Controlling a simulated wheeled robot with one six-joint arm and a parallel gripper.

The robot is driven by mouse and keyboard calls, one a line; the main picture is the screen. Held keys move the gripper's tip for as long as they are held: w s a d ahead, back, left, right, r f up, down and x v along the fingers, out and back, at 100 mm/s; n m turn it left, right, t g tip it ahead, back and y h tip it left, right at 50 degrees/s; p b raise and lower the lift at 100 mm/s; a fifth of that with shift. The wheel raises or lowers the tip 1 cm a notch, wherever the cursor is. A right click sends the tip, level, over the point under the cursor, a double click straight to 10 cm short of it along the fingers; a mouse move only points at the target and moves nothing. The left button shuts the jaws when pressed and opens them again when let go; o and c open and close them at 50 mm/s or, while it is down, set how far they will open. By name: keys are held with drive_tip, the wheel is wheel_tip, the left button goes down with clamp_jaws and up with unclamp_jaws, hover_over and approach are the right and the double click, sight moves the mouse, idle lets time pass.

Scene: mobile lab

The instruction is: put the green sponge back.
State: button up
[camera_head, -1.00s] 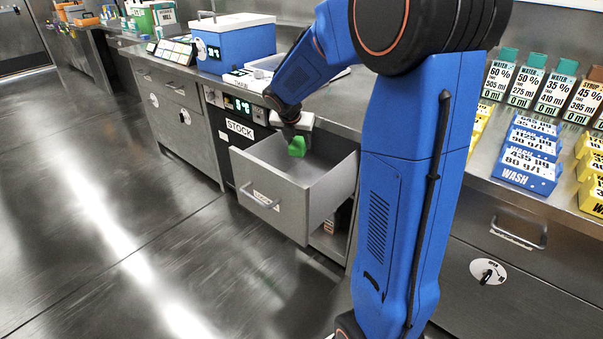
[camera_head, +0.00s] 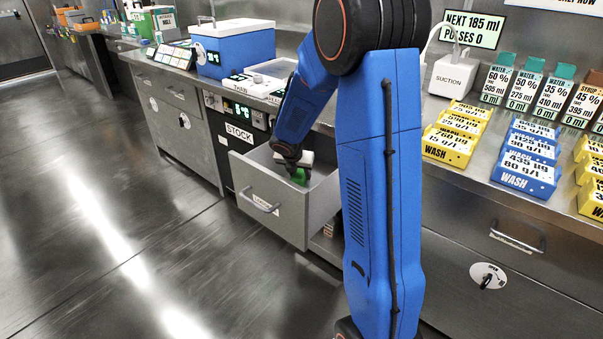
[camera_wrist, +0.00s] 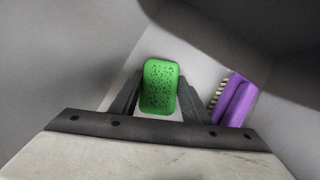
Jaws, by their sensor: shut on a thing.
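The green sponge (camera_wrist: 160,87) is between the two fingers of my gripper (camera_wrist: 158,95) in the wrist view, and the fingers are shut on it. In the head view the sponge (camera_head: 299,176) shows as a small green patch under my gripper (camera_head: 297,170), at the open drawer. The drawer (camera_head: 274,215) is pulled out, with a handle and a label on its front. My gripper points down into it. Whether the sponge touches the drawer floor cannot be told.
A purple brush (camera_wrist: 233,99) lies in the drawer, right of the sponge in the wrist view. A blue box (camera_head: 234,47) and a white tray (camera_head: 272,70) stand on the counter above. Yellow and blue wash blocks (camera_head: 527,160) sit on the right counter.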

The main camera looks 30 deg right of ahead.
drive_tip(key=shift+w+d+f, duration=0.65)
drive_tip(key=shift+w+d, duration=0.1)
drive_tip(key=shift+d, duration=0.05)
drive_tip(key=o, duration=1.1)
drive_tip(key=v, duration=1.2)
drive_tip(key=shift+r, duration=0.1)
